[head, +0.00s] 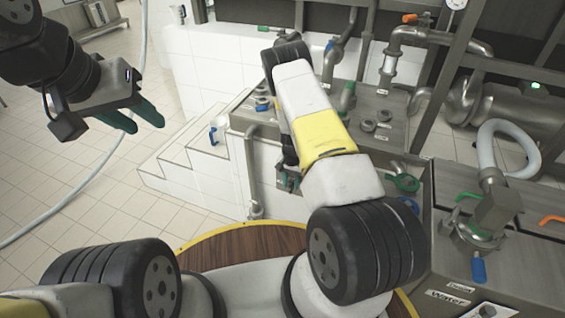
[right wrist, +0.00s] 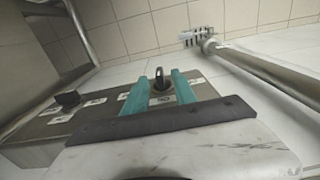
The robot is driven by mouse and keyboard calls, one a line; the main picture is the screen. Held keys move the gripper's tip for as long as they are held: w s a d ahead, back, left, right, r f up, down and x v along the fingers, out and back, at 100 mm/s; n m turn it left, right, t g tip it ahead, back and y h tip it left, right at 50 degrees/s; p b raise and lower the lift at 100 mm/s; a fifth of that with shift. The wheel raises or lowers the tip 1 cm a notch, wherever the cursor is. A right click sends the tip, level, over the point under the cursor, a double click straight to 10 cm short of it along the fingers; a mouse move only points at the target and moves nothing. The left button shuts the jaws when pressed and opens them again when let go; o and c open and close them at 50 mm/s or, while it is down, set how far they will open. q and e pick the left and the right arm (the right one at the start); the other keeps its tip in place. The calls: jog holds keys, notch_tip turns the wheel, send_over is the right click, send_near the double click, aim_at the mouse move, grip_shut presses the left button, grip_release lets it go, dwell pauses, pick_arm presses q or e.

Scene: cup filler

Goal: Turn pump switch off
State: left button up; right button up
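In the right wrist view, a black rotary switch knob (right wrist: 162,78) sits on a metal control box (right wrist: 60,128), with a small label below it. My right gripper (right wrist: 164,80) is open, with its two teal fingers on either side of the knob. Gaps show between knob and fingers; I cannot tell whether the tips reach past it. The box carries a second black knob (right wrist: 68,99) to the left; I cannot read the labels. In the head view my right gripper is mostly hidden behind my arm. My left gripper (head: 140,117) is open and empty over the floor at upper left.
White tiled steps (head: 185,160) stand left of the metal counter (head: 375,110), which carries valves and pipes. A grey hose fitting (head: 490,205) with a blue handle is at right. A pale hose (head: 80,185) hangs at left. A metal pipe (right wrist: 270,75) crosses the wrist view.

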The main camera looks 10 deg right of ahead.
jog(key=shift+f, duration=0.1)
grip_shut()
jog(key=shift+w+a+f+g+h, duration=0.1)
jog(key=shift+w+a+g+h, duration=0.1)
jog(key=shift+a+g+h, duration=0.35)
jog(key=g+h, duration=0.2)
jog(key=h, duration=0.1)
jog(key=shift+w+a+f+h, duration=0.15)
jog(key=shift+w+a+h, duration=0.1)
jog(key=shift+w, duration=0.1)
